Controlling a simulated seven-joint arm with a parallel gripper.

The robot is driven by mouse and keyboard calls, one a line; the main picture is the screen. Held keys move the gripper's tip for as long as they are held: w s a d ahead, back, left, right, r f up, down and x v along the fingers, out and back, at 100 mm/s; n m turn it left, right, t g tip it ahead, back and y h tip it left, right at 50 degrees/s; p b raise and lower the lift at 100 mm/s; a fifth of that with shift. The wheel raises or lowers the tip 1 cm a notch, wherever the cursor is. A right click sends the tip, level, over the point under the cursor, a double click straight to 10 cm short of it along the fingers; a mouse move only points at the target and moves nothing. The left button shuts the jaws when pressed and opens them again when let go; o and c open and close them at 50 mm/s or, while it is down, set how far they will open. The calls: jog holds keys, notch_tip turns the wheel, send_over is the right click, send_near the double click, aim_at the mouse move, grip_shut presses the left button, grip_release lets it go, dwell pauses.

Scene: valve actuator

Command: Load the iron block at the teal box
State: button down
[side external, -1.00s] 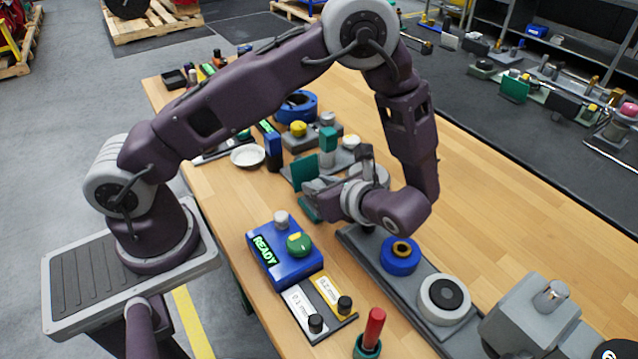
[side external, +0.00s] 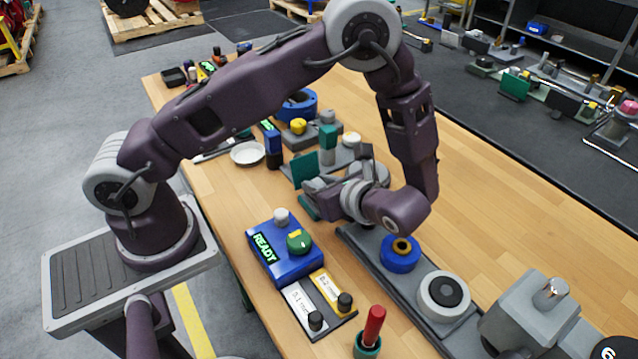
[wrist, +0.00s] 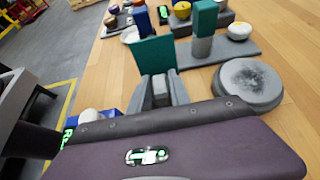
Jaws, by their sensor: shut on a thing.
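My gripper (side external: 318,190) is low over the bench, beside an upright teal plate (side external: 304,169). A lower teal part (side external: 308,208) shows under the gripper; I cannot tell whether these teal parts form one box. In the wrist view, the fingers (wrist: 161,88) are shut on a small grey block (wrist: 160,84), close in front of the teal plate (wrist: 152,60). Whether this is the iron block is not clear, and its lower part is hidden. A teal block on a grey cylinder (side external: 328,138) stands just behind; it also shows in the wrist view (wrist: 204,18).
A blue READY box (side external: 270,262) with knobs stands in front. A grey rail (side external: 428,270) carries a blue ring (side external: 400,262) and a white ring (side external: 444,298). A round grey disc (wrist: 248,82) lies right of the fingers. A white dish (side external: 247,153) is farther back. Bare wood lies right.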

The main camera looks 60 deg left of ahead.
aim_at(319, 183)
jog(key=shift+f, duration=0.15)
jog(key=shift+r, duration=3.6)
jog(key=w+r+m+t+h, duration=0.8)
jog(key=w+r+m+t, duration=0.1)
jog(key=m, duration=0.5)
jog(key=w+t, duration=0.1)
jog(key=t, duration=0.1)
jog(key=shift+m+t+h, duration=0.3)
jog(key=shift+h, duration=0.1)
